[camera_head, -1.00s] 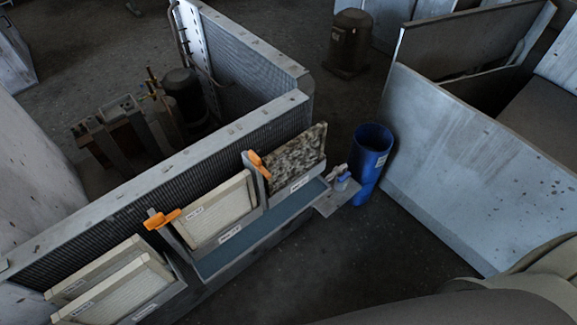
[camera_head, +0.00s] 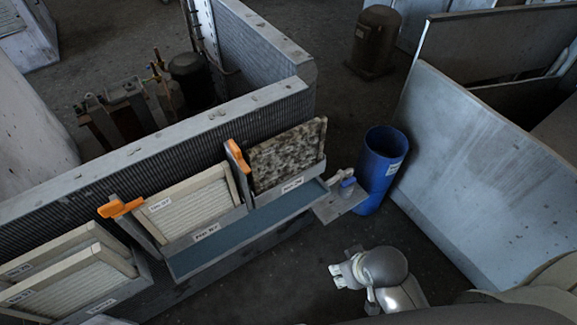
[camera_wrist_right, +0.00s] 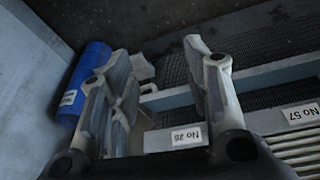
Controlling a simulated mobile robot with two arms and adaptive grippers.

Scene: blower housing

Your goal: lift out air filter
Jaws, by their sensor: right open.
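A dirty, mottled grey-brown air filter (camera_head: 288,157) stands in the right slot of a frame along the finned coil. A cleaner cream filter (camera_head: 190,207) stands in the slot left of it. Orange clips (camera_head: 238,157) sit at the slot dividers, another by the cream filter (camera_head: 120,207). My right gripper (camera_head: 336,274) is open and empty, in front of and below the dirty filter, apart from it. In the right wrist view its spread fingers (camera_wrist_right: 155,62) frame the slot area, with a "No 28" label (camera_wrist_right: 187,137) below. My left gripper is out of view.
A blue bin (camera_head: 380,168) stands right of the filter frame, beside a small ledge (camera_head: 340,204) holding a small blue-and-grey item. More cream filters (camera_head: 70,280) stand at lower left. A large grey metal panel (camera_head: 480,160) bounds the right.

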